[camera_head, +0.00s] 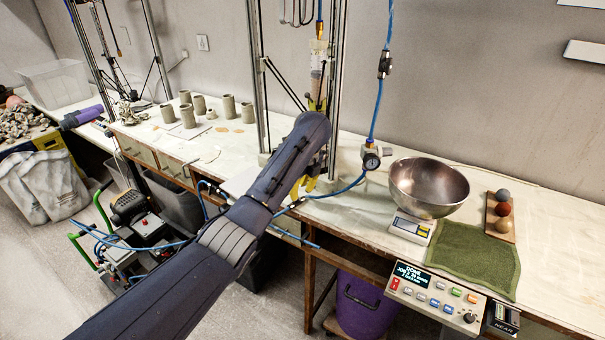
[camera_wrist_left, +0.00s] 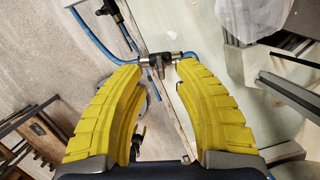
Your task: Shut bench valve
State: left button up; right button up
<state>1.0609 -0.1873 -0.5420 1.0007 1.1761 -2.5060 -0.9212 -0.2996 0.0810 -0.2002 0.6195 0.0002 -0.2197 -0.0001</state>
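In the left wrist view, a small dark-and-metal valve (camera_wrist_left: 158,59) sits in a blue hose line at the bench edge. A short part of it points down the picture between my fingertips; I cannot tell whether it is open or shut. My left gripper (camera_wrist_left: 160,67) has yellow ribbed fingers, spread apart, with the tips at either side of the valve. I cannot tell whether they touch it. In the head view, my left gripper (camera_head: 306,184) is mostly hidden behind my forearm, near the bench's front edge. My right gripper is not in view.
A pressure gauge (camera_head: 371,161) on a regulator stands right of my gripper, with blue hose (camera_head: 350,187) running from it. A metal bowl (camera_head: 429,187) rests on a scale (camera_head: 411,228). A control box (camera_head: 436,297) hangs at the front edge. Clay cylinders stand behind left.

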pick_arm(q)
jog(key=v, duration=0.8)
jog(key=shift+r, duration=0.35)
jog(key=shift+r, duration=0.1)
dwell(0.4)
